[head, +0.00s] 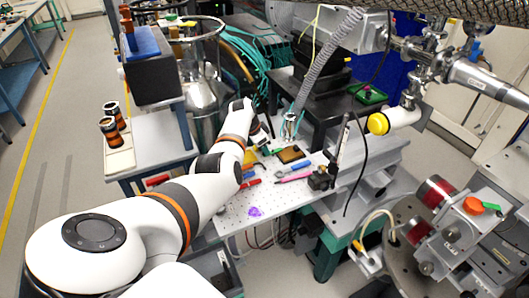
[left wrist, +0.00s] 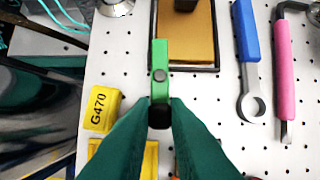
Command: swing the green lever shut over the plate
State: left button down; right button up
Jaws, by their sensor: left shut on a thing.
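The green lever (left wrist: 160,60) is a narrow bar with a round grey screw and a dark knob at its near end. In the left wrist view its far end overlaps the near left corner of the plate (left wrist: 195,35), a gold-brown square in a black frame. Most of the plate is uncovered by the lever. My left gripper (left wrist: 159,114) has its dark green fingers closed on the lever's dark knob end. In the head view the plate (head: 291,154) lies on the perforated board, just right of my left gripper (head: 267,146). My right gripper is not in view.
A yellow block marked G470 (left wrist: 100,108) lies left of the fingers. A blue-handled wrench (left wrist: 247,50) and a pink-handled tool (left wrist: 284,75) lie right of the plate. The white perforated board (head: 235,219) has free room at its front, near a small purple item (head: 254,211).

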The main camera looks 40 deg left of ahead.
pick_arm(q)
jog(key=shift+a+m, duration=0.1)
jog(key=shift+m, duration=0.2)
jog(key=c, duration=1.4)
grip_release()
jog(key=shift+r, duration=0.1)
jog(key=shift+r, duration=0.25)
jog(key=v, duration=1.1)
jog(key=shift+a+r, duration=0.15)
jog(key=shift+s, duration=0.1)
